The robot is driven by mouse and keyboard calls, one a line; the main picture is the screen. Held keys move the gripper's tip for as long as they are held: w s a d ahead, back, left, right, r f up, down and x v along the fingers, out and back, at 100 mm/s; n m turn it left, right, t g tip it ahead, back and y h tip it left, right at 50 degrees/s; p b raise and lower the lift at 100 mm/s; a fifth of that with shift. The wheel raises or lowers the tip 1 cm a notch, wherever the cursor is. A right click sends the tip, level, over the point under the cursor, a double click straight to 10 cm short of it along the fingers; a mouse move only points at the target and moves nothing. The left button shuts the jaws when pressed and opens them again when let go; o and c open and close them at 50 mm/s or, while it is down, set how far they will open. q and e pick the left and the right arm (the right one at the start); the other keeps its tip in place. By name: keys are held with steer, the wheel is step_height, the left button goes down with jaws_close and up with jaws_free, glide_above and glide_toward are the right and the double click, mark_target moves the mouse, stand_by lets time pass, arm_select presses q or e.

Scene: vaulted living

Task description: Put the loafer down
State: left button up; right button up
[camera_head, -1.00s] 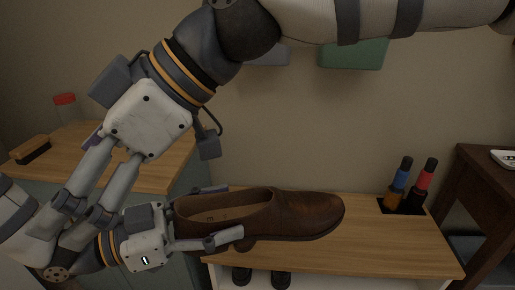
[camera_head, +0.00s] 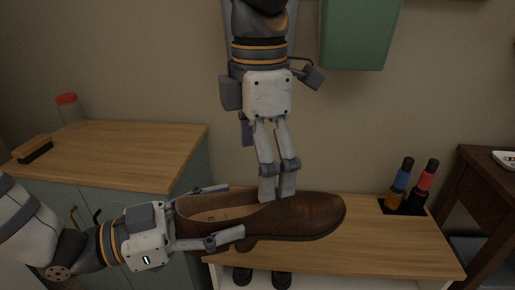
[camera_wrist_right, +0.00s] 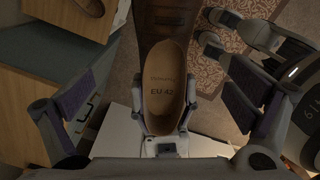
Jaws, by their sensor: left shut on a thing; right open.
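The brown leather loafer (camera_head: 310,215) is level, its toe to the right, over or on the wooden bench top (camera_head: 380,245); I cannot tell if its sole touches. My left gripper (camera_head: 217,215) is shut on its heel end, one finger along each side. My right gripper (camera_head: 278,197) points down just above the middle of the loafer, by the opening. The right wrist view shows its fingers apart, with the loafer's tan insole (camera_wrist_right: 167,90) between and beyond them. Contact between the right fingers and the loafer cannot be told.
A wooden cabinet (camera_head: 130,150) at left bears a brush (camera_head: 34,150) and a red-lidded jar (camera_head: 68,108). A dark side table (camera_head: 490,175) stands at right. A green box (camera_head: 355,35) hangs above.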

mark_target(259, 211)
step_height(259, 211, down, 10)
steer(key=shift+f, duration=0.1)
steer(key=c, duration=1.6)
arm_select(q)
steer(key=o, duration=1.1)
steer(key=shift+r, duration=0.1)
arm_select(e)
steer(key=shift+w, duration=0.1)
steer(key=shift+c, duration=0.8)
arm_select(q)
steer(key=o, duration=0.5)
steer(key=shift+c, duration=0.2)
arm_select(e)
steer(key=shift+c, duration=0.8)
